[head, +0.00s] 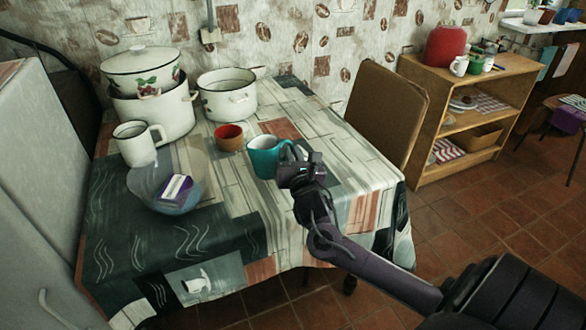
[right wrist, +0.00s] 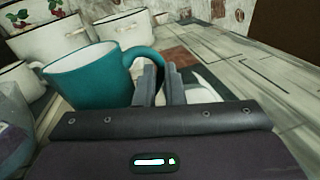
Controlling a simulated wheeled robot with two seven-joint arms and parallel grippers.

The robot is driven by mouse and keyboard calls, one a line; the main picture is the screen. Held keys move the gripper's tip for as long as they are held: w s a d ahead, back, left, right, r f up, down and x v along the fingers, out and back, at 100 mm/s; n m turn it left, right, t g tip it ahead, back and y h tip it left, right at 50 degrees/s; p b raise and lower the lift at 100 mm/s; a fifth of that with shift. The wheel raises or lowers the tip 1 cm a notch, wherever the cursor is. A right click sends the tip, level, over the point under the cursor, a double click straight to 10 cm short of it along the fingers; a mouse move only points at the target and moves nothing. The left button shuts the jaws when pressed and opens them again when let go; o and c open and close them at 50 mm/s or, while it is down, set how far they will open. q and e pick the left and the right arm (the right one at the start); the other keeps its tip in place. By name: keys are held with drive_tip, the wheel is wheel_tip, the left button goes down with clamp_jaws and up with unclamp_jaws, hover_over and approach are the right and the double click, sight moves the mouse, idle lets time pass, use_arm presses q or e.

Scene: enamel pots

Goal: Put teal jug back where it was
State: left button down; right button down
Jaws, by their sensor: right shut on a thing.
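The teal jug (head: 264,157) is upright at the middle of the table, its handle toward the right. My right gripper (head: 300,165) comes in from the right and is shut on the jug's handle. In the right wrist view the jug (right wrist: 92,78) is left of the fingers (right wrist: 160,85), which close on its handle. Whether its base touches the cloth I cannot tell. My left gripper is not in view.
A red-brown cup (head: 229,138) stands just left of the jug. A white mug (head: 138,143), two enamel pots (head: 227,98) and a glass bowl (head: 160,190) with a purple-white box fill the table's left and back. The table (head: 345,165) is clear at right. A chair (head: 385,115) stands beyond.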

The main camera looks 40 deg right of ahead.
wheel_tip(320, 180, down, 4)
drive_tip(key=shift+r+b, duration=0.25)
drive_tip(key=shift+b, duration=0.05)
drive_tip(key=shift+f, duration=0.3)
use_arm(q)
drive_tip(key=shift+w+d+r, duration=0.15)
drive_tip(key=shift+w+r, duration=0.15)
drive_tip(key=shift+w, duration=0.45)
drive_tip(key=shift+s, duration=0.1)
use_arm(e)
drive_tip(key=c, duration=1.5)
unclamp_jaws()
drive_tip(key=shift+f, duration=0.1)
drive_tip(key=shift+c, duration=0.2)
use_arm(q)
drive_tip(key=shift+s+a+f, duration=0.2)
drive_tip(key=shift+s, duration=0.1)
